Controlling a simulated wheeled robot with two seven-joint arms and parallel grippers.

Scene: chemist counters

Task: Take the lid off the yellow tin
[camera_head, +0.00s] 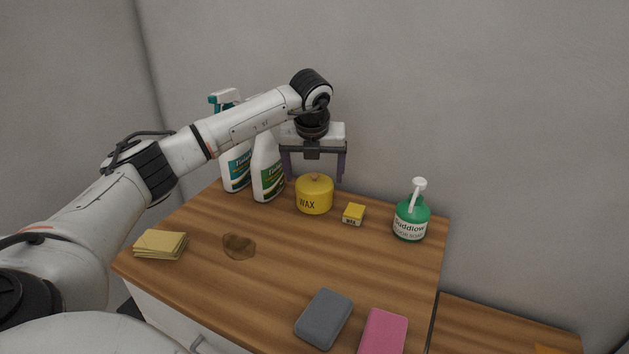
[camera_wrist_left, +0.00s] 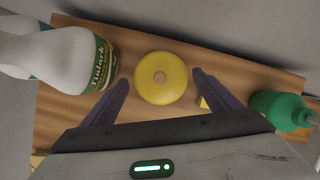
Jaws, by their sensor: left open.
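The yellow tin (camera_head: 314,199), marked WAX, stands upright near the back of the wooden counter. Its yellow lid (camera_head: 314,183) with a small tan knob (camera_head: 316,177) is on top. My left gripper (camera_head: 313,180) is open and points down above the tin, its two purple fingers spread wide. In the left wrist view the round lid (camera_wrist_left: 161,88) lies between the open fingers (camera_wrist_left: 160,90), with a gap on both sides. The fingers do not appear to touch it. My right gripper is not in view.
Two spray bottles (camera_head: 268,172) stand close left of the tin. A small yellow box (camera_head: 353,214) and a green pump bottle (camera_head: 411,221) stand right. Yellow cloths (camera_head: 160,244), a brown stain (camera_head: 238,246), a grey sponge (camera_head: 324,318) and a pink sponge (camera_head: 383,332) lie in front. The counter's middle is clear.

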